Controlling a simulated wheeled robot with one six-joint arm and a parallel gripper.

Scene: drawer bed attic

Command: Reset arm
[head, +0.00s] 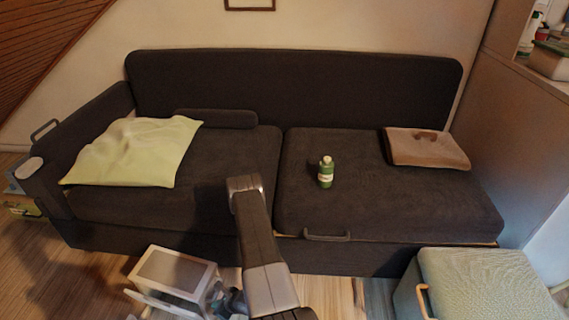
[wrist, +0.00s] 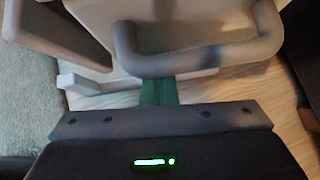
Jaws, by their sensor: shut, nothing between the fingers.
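My arm rises from the bottom middle of the head view, bends in front of the sofa and comes back down. In the wrist view my gripper (wrist: 160,92) shows as a narrow dark green pair of fingers, shut and empty, beyond the dark wrist housing with its green light. The fingers point at a pale box-like thing with a grey loop handle (wrist: 200,58). I cannot tell whether they touch it. In the head view my gripper is hard to make out low behind the arm, near a pale box (head: 172,272).
A dark sofa (head: 300,90) spans the back, with a drawer handle (head: 327,236) on its front. On it are a light green pillow (head: 140,152), a green bottle (head: 326,172) and a brown folded cloth (head: 425,150). A grey-topped ottoman (head: 485,280) stands at right.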

